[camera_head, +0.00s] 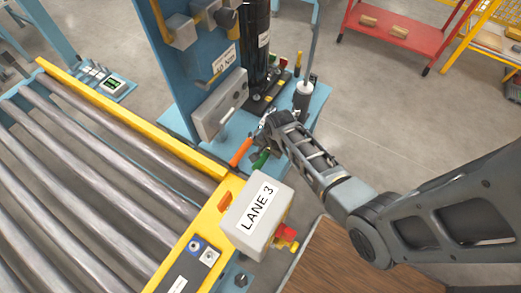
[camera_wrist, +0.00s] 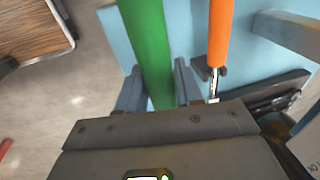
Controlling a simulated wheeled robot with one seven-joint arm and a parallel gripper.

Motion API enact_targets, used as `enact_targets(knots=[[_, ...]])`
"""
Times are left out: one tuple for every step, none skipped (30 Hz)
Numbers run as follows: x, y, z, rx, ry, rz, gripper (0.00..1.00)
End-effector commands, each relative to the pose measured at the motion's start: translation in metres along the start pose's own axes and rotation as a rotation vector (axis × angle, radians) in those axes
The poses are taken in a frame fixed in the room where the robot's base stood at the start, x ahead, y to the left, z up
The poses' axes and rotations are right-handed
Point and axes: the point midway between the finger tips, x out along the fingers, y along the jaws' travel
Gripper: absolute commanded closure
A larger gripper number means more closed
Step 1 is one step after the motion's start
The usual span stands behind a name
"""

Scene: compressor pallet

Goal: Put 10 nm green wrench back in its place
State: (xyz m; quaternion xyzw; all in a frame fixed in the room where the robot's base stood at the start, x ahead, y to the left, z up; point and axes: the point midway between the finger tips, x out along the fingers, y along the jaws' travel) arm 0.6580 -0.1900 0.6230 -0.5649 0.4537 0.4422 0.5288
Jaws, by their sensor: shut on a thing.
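The green wrench shows as a thick green handle (camera_wrist: 147,40) between my gripper's fingers in the wrist view. My gripper (camera_wrist: 156,88) is shut on it. In the head view the green handle (camera_head: 260,159) sticks out below my gripper (camera_head: 268,131), near the blue stand. The wrench's far end is hidden by the gripper.
The "LANE 3" box (camera_head: 258,214) stands close below the green handle. A roller conveyor (camera_head: 100,160) with a yellow rail fills the left. A black cylindrical tool (camera_head: 255,45) and a small canister (camera_head: 302,98) are on the blue stand.

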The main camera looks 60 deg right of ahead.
Motion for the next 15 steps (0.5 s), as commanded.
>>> enact_targets(knots=[[-0.0005,-0.0006,-0.0005,0.001,0.001,-0.001,1.00],[-0.0005,-0.0008,-0.0004,0.001,0.001,-0.002,1.00],[-0.0005,-0.0008,-0.0003,0.000,0.001,-0.001,1.00],[-0.0005,-0.0009,-0.0002,-0.001,0.001,-0.001,1.00],[-0.0005,-0.0009,-0.0002,-0.001,0.001,-0.001,1.00],[-0.0005,-0.0009,-0.0001,-0.001,0.001,-0.001,1.00],[-0.0006,-0.0009,0.0000,-0.002,0.001,-0.001,1.00],[-0.0007,-0.0009,0.0003,-0.002,0.001,-0.001,1.00],[-0.0009,-0.0009,0.0008,-0.003,0.003,-0.001,1.00],[-0.0011,-0.0009,0.0014,-0.003,0.006,-0.001,1.00],[-0.0014,-0.0009,0.0023,-0.004,0.009,-0.001,1.00],[-0.0018,-0.0010,0.0038,-0.005,0.015,-0.001,1.00],[-0.0022,-0.0010,0.0051,-0.006,0.021,-0.002,1.00],[0.0021,-0.0002,0.0042,-0.005,0.021,-0.002,1.00],[0.0054,0.0004,0.0040,-0.004,0.021,-0.002,1.00]])
